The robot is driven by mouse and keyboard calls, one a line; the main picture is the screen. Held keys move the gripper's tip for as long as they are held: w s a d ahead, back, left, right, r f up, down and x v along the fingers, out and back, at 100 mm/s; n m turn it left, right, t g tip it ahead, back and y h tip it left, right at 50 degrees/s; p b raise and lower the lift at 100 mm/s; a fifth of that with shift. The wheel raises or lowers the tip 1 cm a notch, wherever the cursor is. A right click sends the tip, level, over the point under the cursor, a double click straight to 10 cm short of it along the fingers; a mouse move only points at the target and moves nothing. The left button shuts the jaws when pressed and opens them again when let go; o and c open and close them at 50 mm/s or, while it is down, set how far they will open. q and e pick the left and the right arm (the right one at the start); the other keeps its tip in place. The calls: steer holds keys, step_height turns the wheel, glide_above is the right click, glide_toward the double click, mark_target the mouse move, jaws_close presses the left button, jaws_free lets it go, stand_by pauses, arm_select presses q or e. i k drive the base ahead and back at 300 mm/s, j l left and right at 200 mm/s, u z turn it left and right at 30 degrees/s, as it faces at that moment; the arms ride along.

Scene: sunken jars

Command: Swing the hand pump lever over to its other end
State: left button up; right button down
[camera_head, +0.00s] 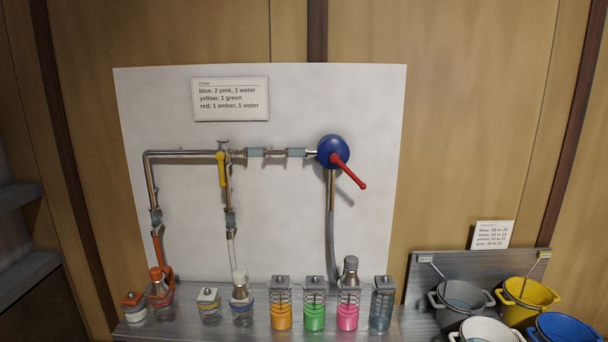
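The hand pump (333,150) is a round blue body on the white back panel, at the right end of the horizontal pipe. Its red lever (350,172) starts at the pump's middle and slants down to the right, ending in a rounded tip. A grey hose runs down from the pump to the pink jar with a grey cap. Nothing touches the lever. Neither of my grippers shows in this view.
A yellow valve handle (221,168) hangs down at the pipe junction. Several jars, among them an orange one (281,316) and a green one (314,316), stand on the shelf below. Buckets (528,298) stand at the lower right. The space around the lever is clear.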

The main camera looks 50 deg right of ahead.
mark_target(333, 158)
steer(key=z, duration=1.8)
steer(key=l+u, duration=0.1)
steer(key=u, duration=0.25)
steer(key=l+u, duration=0.15)
steer(key=u, duration=0.15)
steer(key=l+u, duration=0.15)
steer(key=u, duration=0.2)
steer(key=l+u, duration=0.15)
steer(key=l, duration=0.25)
steer(key=k+l+u, duration=0.2)
steer(key=l, duration=0.25)
steer(key=l+u, duration=0.15)
steer(key=l, duration=0.25)
steer(key=k+l+u, duration=0.15)
steer(key=l, duration=0.25)
steer(key=l+u, duration=0.2)
steer(key=l, duration=0.2)
steer(key=k+l+u, duration=0.15)
steer(key=l, duration=0.2)
steer(key=k, duration=0.05)
